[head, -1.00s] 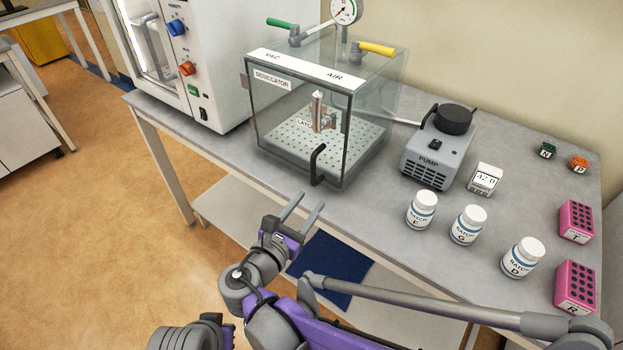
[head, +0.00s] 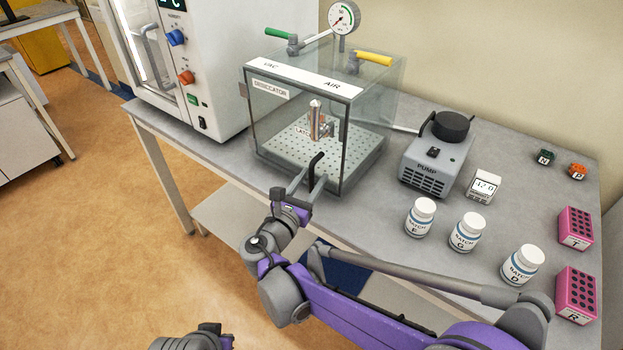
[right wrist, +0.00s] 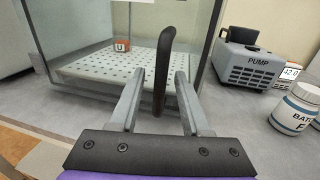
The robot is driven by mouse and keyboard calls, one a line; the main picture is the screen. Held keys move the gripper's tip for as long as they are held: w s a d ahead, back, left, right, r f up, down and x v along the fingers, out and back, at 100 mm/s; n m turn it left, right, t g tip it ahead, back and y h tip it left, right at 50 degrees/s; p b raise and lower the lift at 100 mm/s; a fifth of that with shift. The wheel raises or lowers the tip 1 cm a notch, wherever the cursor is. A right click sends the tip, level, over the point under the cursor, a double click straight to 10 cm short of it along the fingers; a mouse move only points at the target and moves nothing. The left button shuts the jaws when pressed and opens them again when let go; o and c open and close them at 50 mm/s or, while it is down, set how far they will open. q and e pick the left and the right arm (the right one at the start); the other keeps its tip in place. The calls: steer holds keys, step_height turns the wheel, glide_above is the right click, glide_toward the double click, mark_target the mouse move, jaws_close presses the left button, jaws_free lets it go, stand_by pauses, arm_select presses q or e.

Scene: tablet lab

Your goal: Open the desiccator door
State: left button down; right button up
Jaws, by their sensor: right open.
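The desiccator (head: 262,125) is a clear box with a white-labelled top edge. Its front door looks shut. The black curved door handle (head: 315,165) is at the lower right of the front. In the right wrist view the handle (right wrist: 162,65) stands upright between the two fingers, with a gap to each. My right gripper (head: 304,181) is open at the handle; it also shows in the right wrist view (right wrist: 156,95).
The pump (head: 432,165) stands right of the desiccator, with a small display (head: 483,185) beside it. Several white bottles (head: 420,217) stand in front. Pink racks (head: 575,228) are at the right edge. A white oven (head: 215,80) stands left. Floor is open at left.

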jaws_close()
stand_by(1.4)
